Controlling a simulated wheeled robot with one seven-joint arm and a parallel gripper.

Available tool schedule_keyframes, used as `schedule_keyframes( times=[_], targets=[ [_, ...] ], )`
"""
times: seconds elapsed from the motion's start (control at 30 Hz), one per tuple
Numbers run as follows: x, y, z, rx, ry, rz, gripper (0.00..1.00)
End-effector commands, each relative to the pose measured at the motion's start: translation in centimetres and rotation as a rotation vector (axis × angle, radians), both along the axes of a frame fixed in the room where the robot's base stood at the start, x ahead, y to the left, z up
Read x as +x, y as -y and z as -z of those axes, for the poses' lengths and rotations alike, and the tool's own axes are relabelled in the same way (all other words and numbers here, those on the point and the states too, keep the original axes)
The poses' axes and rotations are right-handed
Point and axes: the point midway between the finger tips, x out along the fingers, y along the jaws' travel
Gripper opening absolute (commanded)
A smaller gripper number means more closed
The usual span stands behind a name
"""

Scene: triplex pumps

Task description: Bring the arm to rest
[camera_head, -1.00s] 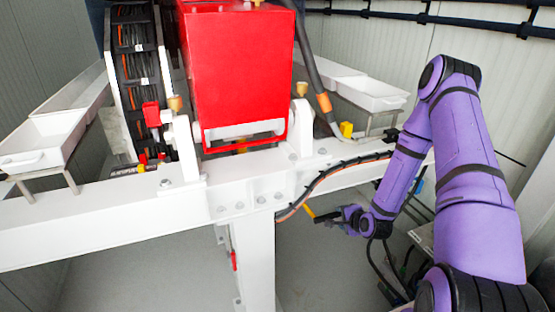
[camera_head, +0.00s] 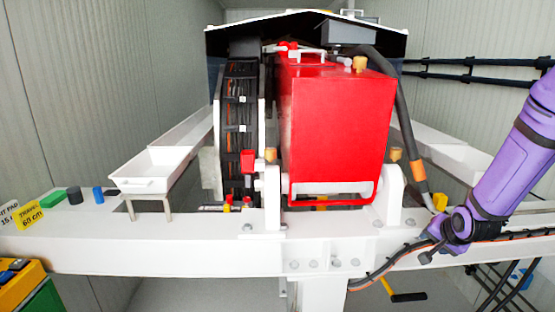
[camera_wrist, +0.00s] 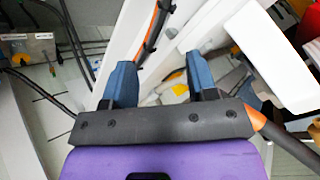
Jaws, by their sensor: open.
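My gripper (camera_head: 428,250) is at the right, at the end of my purple arm (camera_head: 515,160). It sits in front of the white cross beam (camera_head: 130,245), to the right of the red pump block (camera_head: 335,125). In the wrist view my gripper (camera_wrist: 160,75) has its two blue fingers spread apart with nothing between them. Beyond the fingers are white beams and an orange-and-black cable. I cannot tell whether the gripper touches the beam.
A yellow-and-black tool (camera_head: 405,296) shows below the beam. A black hose (camera_head: 405,120) and a cable (camera_head: 385,270) run near my arm. Grey walls close both sides.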

Motion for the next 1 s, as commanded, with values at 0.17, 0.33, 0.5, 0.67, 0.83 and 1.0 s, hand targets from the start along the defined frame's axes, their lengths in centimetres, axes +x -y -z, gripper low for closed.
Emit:
schedule_keyframes(
  times=[0.17, 0.33, 0.5, 0.67, 0.83, 1.0],
  targets=[
    [-1.8, -1.6, -5.5, -0.104, -0.041, -0.08, 0.53],
    [-4.2, -3.3, -10.2, -0.186, -0.084, -0.153, 0.53],
    [-7.4, -5.0, -14.4, -0.253, -0.123, -0.227, 0.53],
    [-10.9, -6.7, -17.9, -0.302, -0.157, -0.301, 0.53],
    [-15.2, -8.4, -21.0, -0.341, -0.189, -0.384, 0.53],
    [-20.0, -10.0, -23.5, -0.368, -0.213, -0.478, 0.53]
  ],
)
